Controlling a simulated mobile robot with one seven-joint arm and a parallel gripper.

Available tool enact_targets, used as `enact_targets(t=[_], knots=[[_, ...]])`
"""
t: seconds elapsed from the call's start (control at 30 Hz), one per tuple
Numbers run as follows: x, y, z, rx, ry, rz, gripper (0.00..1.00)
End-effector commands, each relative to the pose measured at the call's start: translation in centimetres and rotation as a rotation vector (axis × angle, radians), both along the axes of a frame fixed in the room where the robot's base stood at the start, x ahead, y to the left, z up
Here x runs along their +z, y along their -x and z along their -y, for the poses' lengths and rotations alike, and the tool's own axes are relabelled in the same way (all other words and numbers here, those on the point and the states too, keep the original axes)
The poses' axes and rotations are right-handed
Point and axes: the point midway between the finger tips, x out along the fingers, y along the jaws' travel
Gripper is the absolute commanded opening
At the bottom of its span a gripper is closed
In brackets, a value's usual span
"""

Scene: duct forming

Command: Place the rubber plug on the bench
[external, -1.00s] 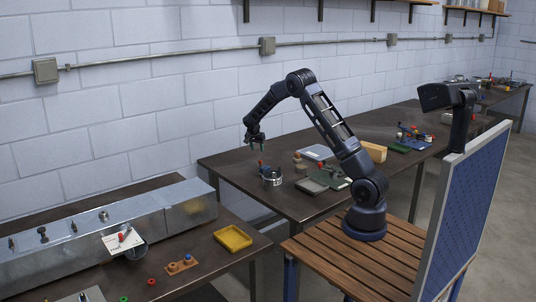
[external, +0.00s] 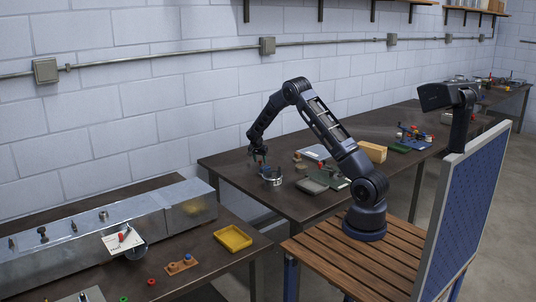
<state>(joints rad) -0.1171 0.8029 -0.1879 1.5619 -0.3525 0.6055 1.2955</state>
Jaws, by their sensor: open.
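My gripper (external: 259,158) is open, pointing down just above the left end of the dark middle bench (external: 235,165). It is right over a round metal tin (external: 272,177) and a small blue item (external: 262,170) at the tin's left side. I cannot tell whether it touches either of them. I cannot pick out the rubber plug for certain. The small things around the tin are too small and partly hidden by the gripper.
Right of the tin lie grey and green flat trays (external: 312,186) and a wooden block (external: 373,151). The nearer left bench holds a long metal duct (external: 160,205), a yellow tray (external: 233,238) and a wooden peg block (external: 181,264). The wall stands behind.

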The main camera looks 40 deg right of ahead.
Motion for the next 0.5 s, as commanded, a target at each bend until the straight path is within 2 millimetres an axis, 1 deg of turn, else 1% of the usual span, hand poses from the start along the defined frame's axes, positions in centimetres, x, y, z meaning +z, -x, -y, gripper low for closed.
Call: enact_targets(t=[0.07, 0.17, 0.3, 0.5], knots=[[0.03, 0.01, -0.01, 0.0, 0.0, 0.0, 0.45], [0.03, 0.01, -0.01, 0.0, 0.0, 0.0, 0.28], [0.04, 0.0, -0.02, 0.0, 0.0, 0.0, 0.0], [0.04, 0.0, -0.02, 0.0, 0.0, 0.0, 0.0]])
